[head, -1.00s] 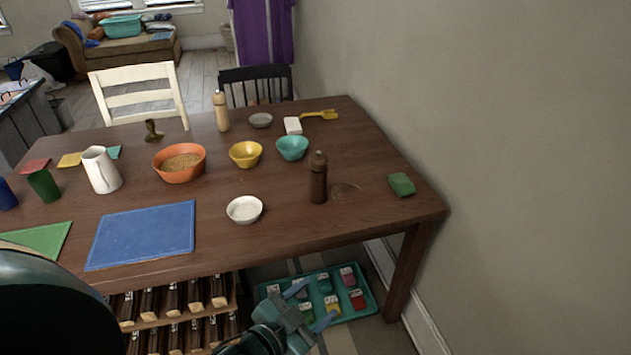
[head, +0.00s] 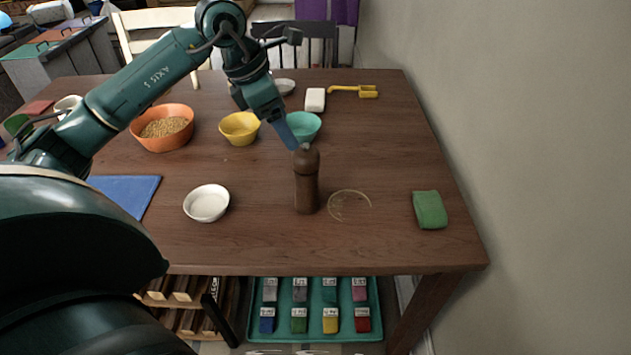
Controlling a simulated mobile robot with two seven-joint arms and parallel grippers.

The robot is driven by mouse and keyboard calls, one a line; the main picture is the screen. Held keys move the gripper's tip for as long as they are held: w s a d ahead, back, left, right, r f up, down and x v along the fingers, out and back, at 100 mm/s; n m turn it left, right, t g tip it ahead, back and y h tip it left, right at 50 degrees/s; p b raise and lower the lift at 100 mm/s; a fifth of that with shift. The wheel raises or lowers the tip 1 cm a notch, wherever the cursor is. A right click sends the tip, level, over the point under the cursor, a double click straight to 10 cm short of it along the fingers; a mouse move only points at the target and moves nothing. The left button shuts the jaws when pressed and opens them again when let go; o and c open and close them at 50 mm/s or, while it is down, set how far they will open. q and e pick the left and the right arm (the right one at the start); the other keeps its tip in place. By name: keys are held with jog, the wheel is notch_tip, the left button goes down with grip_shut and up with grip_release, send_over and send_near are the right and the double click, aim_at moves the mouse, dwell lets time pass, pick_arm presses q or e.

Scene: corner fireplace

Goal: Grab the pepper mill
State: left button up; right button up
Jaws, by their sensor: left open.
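A dark brown pepper mill (head: 307,184) stands upright on the brown wooden table (head: 270,245), right of the middle in the head view. My left gripper (head: 288,136) reaches in from the left and points down, just above and behind the mill's knob. Its blue finger appears close to the knob; I cannot tell whether they touch. The gripper is open and holds nothing, and its second finger is hard to make out. My right gripper is not in view.
A white bowl (head: 207,204) is left of the mill, with a ring stain (head: 349,206) and green sponge (head: 429,210) to its right. Orange (head: 147,146), yellow (head: 238,128) and teal (head: 309,124) bowls stand behind. A wall (head: 540,170) borders the right.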

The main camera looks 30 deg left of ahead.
aim_at(300, 154)
pick_arm(q)
jog(key=x, duration=0.6)
jog(key=shift+s+d, duration=0.2)
jog(key=shift+w+p+x, duration=0.2)
jog(key=shift+x, duration=1.3)
jog(key=shift+w+p+x, duration=0.15)
jog(key=shift+w+x, duration=0.05)
jog(key=shift+x, duration=1.3)
jog(key=shift+a+r, duration=0.1)
jog(key=shift+r, duration=0.05)
jog(key=shift+c, duration=0.3)
jog(key=c, duration=1.4)
